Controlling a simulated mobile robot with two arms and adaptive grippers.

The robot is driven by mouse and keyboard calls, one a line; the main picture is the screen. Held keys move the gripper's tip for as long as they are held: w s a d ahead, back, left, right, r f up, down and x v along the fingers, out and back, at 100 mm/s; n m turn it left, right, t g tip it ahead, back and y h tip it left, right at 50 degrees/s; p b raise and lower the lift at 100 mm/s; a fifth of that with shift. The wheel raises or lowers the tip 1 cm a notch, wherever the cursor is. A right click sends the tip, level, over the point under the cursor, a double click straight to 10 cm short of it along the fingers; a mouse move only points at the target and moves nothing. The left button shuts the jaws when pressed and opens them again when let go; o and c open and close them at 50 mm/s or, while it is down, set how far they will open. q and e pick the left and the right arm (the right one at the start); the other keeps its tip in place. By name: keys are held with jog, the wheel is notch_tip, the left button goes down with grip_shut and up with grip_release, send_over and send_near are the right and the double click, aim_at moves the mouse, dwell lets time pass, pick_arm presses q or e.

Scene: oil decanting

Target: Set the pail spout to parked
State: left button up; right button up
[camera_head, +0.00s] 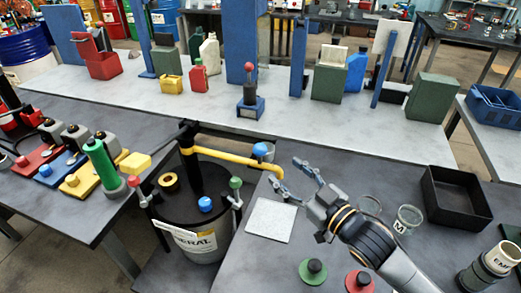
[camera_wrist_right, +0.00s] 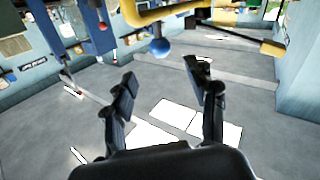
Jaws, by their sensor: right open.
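A blue ball knob (camera_head: 262,150) sits on the spout; the knob (camera_wrist_right: 160,47) and part of the spout (camera_wrist_right: 190,8) show at the top of the right wrist view. My right gripper (camera_head: 284,171) is open and empty beside the spout tip, apart from the knob. My left gripper is not in view.
A pale square plate (camera_head: 271,220) lies below my right gripper. Clear cups, a black tray (camera_head: 455,198) and green and red knobbed discs stand on the right table. A green cylinder (camera_head: 102,162) stands left of the pail. A long grey bench lies behind.

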aim_at(265, 153)
jog(key=p+x, duration=0.2)
jog(key=x, duration=0.8)
jog(key=shift+r, duration=0.1)
jog(key=shift+w+a, duration=0.35)
grip_shut()
